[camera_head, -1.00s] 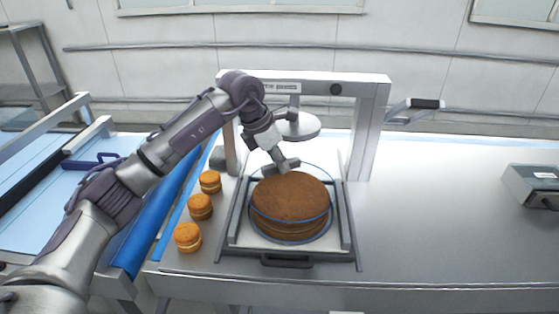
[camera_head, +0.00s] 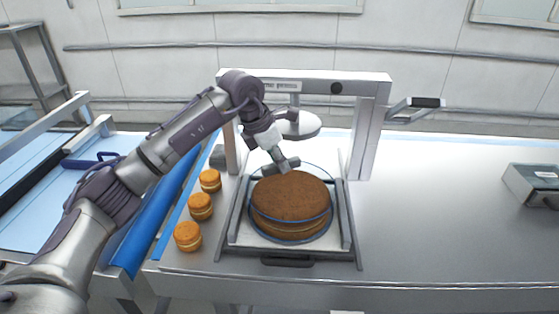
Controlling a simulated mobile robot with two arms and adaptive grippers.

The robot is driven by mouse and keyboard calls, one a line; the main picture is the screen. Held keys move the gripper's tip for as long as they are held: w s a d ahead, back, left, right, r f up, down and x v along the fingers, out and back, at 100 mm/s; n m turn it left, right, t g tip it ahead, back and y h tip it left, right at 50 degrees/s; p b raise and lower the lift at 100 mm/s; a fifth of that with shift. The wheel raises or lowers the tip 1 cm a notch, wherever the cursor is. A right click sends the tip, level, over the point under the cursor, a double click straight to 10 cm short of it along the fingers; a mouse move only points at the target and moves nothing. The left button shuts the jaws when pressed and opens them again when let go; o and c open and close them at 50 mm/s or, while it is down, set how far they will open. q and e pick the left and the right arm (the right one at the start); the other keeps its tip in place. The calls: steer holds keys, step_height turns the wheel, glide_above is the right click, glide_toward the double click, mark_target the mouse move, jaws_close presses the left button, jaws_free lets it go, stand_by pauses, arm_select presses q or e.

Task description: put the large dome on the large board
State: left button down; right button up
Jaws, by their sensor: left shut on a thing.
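Thin blue clear edges ring the brown round. My left gripper (camera_head: 287,166) comes down from the back left and is shut at the back edge of the dome, hiding a little of it. I cannot tell whether the dome touches what is beneath it. My right gripper is not in view.
A grey press frame (camera_head: 372,130) with a pale round plate (camera_head: 303,125) stands right behind the board. Several small orange rounds, one of them in front (camera_head: 188,237), stand left of the board. A grey box (camera_head: 535,184) is at the far right. The counter between is clear.

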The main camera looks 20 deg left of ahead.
arm_select(q)
steer(key=shift+f, duration=0.15)
steer(key=c, duration=1)
jaws_free()
steer(key=o, duration=0.5)
steer(key=shift+r+p, duration=2.15)
steer(key=shift+r, duration=1.4)
steer(key=shift+f, duration=0.1)
